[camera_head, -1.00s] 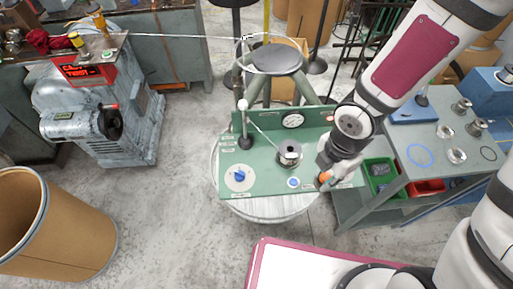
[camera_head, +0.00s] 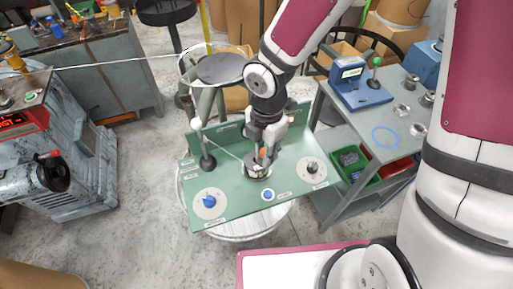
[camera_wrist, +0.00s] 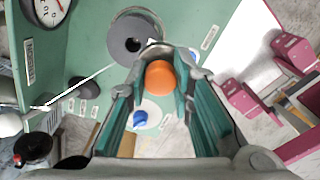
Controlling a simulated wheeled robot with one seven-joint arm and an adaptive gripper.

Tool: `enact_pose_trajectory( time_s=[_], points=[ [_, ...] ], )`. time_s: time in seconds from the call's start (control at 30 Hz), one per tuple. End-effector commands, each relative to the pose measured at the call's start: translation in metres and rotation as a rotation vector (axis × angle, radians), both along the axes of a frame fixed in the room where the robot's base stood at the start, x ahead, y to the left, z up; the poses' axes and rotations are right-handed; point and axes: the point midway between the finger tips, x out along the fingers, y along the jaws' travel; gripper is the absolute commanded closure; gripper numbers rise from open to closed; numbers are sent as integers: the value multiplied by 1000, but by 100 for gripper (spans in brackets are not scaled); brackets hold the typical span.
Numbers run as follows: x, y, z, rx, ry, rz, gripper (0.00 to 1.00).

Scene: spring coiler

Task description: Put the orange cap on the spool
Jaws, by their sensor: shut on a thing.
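The orange cap (camera_wrist: 160,75) is between the fingertips of my gripper (camera_wrist: 165,66) in the wrist view. My gripper is shut on it, and a bit of orange also shows in the head view (camera_head: 263,152). The spool (camera_head: 257,172) is a grey metal reel on the green panel. In the wrist view its round face with a dark centre (camera_wrist: 122,38) lies just beyond the cap, up and to the left. My gripper (camera_head: 264,158) is over the spool in the head view. I cannot tell whether cap and spool touch.
The green panel (camera_head: 235,195) holds a blue knob (camera_head: 209,201), a blue button (camera_head: 267,195), a dial (camera_head: 312,169) and a post (camera_head: 206,150). A pale wire runs across to the spool. A grey side table (camera_head: 395,130) stands at the right.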

Motion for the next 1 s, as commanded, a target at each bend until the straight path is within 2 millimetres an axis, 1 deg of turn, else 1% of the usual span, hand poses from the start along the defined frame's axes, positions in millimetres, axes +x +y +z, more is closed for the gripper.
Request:
enact_pose_trajectory(
  time_s=[0.03,0.1,0.27,0.33,0.5,0.6,0.87,1.0],
  points=[
    [9,6,-1,1,0,0,100],
    [19,12,-2,1,0,0,100],
    [31,18,-3,0,0,0,100],
    [32,19,-7,-1,2,0,100],
    [31,19,-29,-1,3,2,100],
    [31,19,-37,-1,1,2,100],
    [32,19,-39,-1,-1,0,100],
    [32,19,-42,-1,-1,0,100]
  ],
)
